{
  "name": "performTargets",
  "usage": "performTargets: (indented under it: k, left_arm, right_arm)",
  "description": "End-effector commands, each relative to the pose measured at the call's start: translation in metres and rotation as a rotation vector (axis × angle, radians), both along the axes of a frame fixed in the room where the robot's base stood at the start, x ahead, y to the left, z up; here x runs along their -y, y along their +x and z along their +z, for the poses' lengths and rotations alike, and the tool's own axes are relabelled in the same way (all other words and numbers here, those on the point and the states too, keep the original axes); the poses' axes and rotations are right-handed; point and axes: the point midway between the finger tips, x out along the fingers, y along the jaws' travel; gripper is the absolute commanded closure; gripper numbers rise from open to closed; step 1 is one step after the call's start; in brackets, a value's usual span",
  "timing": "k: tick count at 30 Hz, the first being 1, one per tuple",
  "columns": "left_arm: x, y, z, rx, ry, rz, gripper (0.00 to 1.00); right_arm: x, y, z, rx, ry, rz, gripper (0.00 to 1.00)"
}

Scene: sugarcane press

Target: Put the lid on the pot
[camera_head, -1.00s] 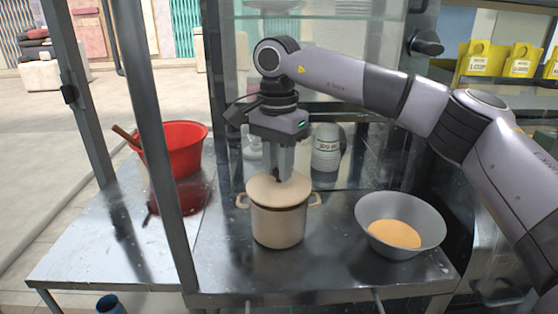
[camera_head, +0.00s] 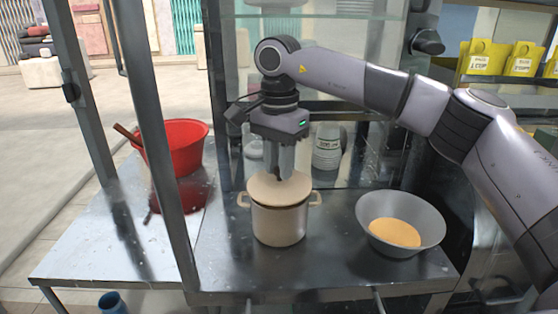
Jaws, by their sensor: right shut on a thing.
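A cream pot (camera_head: 279,224) with two side handles stands upright on the metal counter. Its cream lid (camera_head: 279,190) sits at the pot's top and looks about level; I cannot tell if it rests fully on the rim. My right gripper (camera_head: 279,178) points straight down over the lid, shut on its knob, which the fingers mostly hide. My left gripper is out of view.
A grey bowl (camera_head: 426,212) with orange-yellow contents stands right of the pot. A white jar (camera_head: 327,148) stands behind. A red bucket (camera_head: 180,147) is at the left, beyond a metal post (camera_head: 158,140). Counter (camera_head: 330,270) in front of the pot is clear.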

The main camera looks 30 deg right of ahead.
Motion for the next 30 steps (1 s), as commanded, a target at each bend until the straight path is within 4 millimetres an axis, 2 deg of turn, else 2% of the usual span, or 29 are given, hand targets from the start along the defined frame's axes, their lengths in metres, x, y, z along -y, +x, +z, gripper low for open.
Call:
performTargets:
  k: [22,23,24,30]
  left_arm:
    - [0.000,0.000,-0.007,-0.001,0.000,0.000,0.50]
    - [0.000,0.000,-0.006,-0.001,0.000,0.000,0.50]
    - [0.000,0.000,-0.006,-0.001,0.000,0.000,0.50]
    - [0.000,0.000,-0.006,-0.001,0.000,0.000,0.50]
  right_arm:
    - [0.000,0.000,-0.012,-0.001,0.000,0.000,1.00]
    - [0.000,0.000,-0.011,0.000,0.000,0.000,0.70]
    - [0.000,0.000,-0.011,0.000,0.000,0.000,0.65]
    - [0.000,0.000,-0.011,-0.001,0.000,0.000,0.65]
